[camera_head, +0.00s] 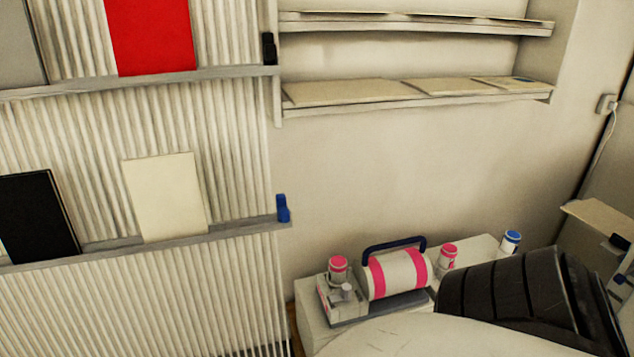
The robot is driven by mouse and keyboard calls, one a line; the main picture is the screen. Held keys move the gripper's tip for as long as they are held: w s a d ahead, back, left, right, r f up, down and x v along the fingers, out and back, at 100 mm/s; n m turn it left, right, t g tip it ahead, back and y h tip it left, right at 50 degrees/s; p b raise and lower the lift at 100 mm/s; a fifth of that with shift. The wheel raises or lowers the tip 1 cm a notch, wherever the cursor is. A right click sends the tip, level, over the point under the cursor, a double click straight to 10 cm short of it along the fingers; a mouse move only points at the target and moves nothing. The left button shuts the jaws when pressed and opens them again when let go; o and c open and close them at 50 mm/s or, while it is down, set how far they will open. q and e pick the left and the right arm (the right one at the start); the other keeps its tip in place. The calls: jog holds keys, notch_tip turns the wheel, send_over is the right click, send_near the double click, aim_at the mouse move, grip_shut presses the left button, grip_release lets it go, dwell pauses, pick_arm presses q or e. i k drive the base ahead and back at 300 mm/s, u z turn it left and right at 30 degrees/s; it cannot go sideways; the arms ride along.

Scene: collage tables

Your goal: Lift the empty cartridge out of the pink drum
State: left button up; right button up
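The pink drum (407,275) is a white cylinder with pink bands, lying on its side on a grey base under a dark blue handle (394,243). A pink-topped cartridge (338,270) stands upright at the left end of the drum's machine, above a small pale block with a knob. I cannot tell whether it is empty. A second pink-topped cartridge (447,256) stands just right of the drum, and a blue-topped one (510,241) is farther right. Neither of my grippers is in view.
The machine stands on a pale cabinet top (478,245) against the wall. A ribbed panel with ledges (150,244) holding black, cream and red boards is on the left. Wall shelves (420,103) with flat sheets hang above. A black ribbed form covers the lower right.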

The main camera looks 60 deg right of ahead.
aim_at(337, 275)
jog(key=z, duration=0.7)
jog(key=i, duration=1)
jog(key=z, duration=0.95)
